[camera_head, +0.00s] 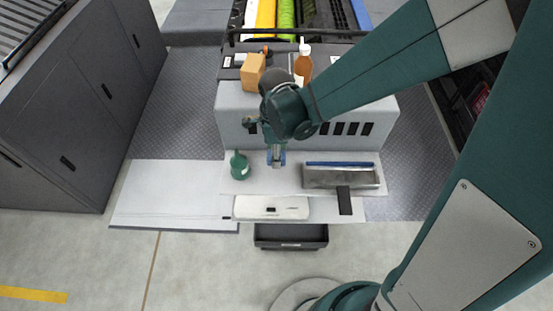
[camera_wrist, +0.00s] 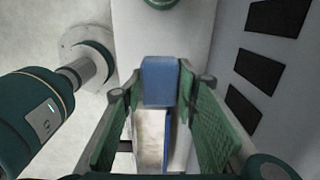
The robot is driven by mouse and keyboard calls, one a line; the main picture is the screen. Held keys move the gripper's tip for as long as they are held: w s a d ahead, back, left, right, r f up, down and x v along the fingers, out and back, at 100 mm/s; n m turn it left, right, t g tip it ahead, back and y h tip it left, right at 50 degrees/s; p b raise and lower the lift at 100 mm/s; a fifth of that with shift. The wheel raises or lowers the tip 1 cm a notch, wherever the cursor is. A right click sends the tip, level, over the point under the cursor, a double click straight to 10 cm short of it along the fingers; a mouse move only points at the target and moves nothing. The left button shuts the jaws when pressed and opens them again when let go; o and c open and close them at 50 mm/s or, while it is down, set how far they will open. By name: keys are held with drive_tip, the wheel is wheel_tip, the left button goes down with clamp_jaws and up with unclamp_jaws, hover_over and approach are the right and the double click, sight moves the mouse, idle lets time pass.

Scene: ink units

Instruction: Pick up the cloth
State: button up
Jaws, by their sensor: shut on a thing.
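The cloth (camera_wrist: 159,82) is a folded blue pad. In the wrist view it sits between the fingertips of my gripper (camera_wrist: 158,92), which is shut on it. In the head view my gripper (camera_head: 276,160) is over the light grey shelf (camera_head: 263,185), between the green bottle and the metal tray. Blue cloth (camera_head: 284,158) shows on both sides of the near finger. I cannot tell whether the cloth touches the shelf or hangs just above it.
A green bottle (camera_head: 239,165) stands left of my gripper. A metal tray with a blue strip (camera_head: 340,178) lies to the right. The slotted grey machine front (camera_head: 235,125) rises behind. An orange box (camera_head: 253,72) and brown bottle (camera_head: 303,64) stand on top.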

drive_tip(key=shift+r, duration=1.1)
drive_tip(key=shift+r, duration=0.1)
